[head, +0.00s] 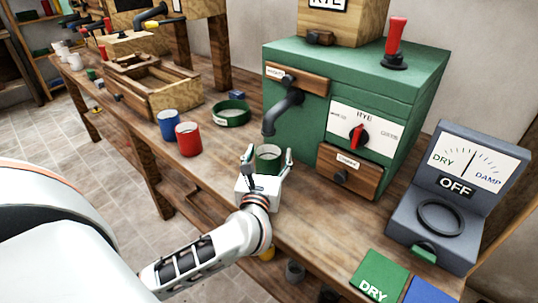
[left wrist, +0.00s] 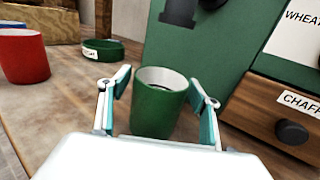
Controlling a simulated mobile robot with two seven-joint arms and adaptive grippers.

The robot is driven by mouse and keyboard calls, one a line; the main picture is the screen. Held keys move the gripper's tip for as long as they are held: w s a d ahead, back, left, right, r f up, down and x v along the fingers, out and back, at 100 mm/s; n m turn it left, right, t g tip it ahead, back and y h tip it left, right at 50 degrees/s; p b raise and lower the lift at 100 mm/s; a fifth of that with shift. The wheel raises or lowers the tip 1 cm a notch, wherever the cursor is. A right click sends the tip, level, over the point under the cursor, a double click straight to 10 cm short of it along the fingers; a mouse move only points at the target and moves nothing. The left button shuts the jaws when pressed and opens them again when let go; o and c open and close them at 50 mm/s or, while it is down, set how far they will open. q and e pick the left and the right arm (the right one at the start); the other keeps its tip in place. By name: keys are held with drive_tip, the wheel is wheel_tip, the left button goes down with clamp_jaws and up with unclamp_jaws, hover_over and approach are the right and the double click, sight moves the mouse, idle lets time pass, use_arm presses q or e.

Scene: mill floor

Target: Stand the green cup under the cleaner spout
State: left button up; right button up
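The green cup (head: 268,160) stands upright on the bench, in front of the green cleaner (head: 305,128). The dark cleaner spout (head: 284,106) ends just above the cup in the head view. Its lower part shows behind the cup in the left wrist view (left wrist: 180,12); I cannot tell if the cup is exactly beneath it. My left gripper (head: 268,157) is open, with one finger on each side of the cup. In the left wrist view the cup (left wrist: 160,105) sits between the fingertips, with narrow gaps beside it. My right gripper is not in view.
A red cup (head: 189,140), a blue cup (head: 168,125) and a green round dish (head: 231,113) stand to the left. The chaff drawer (head: 346,174) and a grey DRY/DAMP meter (head: 440,215) are to the right. Green and blue mats lie at the front right.

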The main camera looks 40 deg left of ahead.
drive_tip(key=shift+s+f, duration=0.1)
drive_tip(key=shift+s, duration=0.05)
use_arm(q)
drive_tip(key=shift+r, duration=0.2)
drive_tip(key=shift+s+d+f, duration=0.1)
drive_tip(key=shift+s+d, duration=0.05)
drive_tip(key=shift+s, duration=0.1)
drive_tip(key=v, duration=1)
drive_tip(key=shift+s, duration=0.2)
drive_tip(key=shift+s+d, duration=0.2)
drive_tip(key=shift+s, duration=0.25)
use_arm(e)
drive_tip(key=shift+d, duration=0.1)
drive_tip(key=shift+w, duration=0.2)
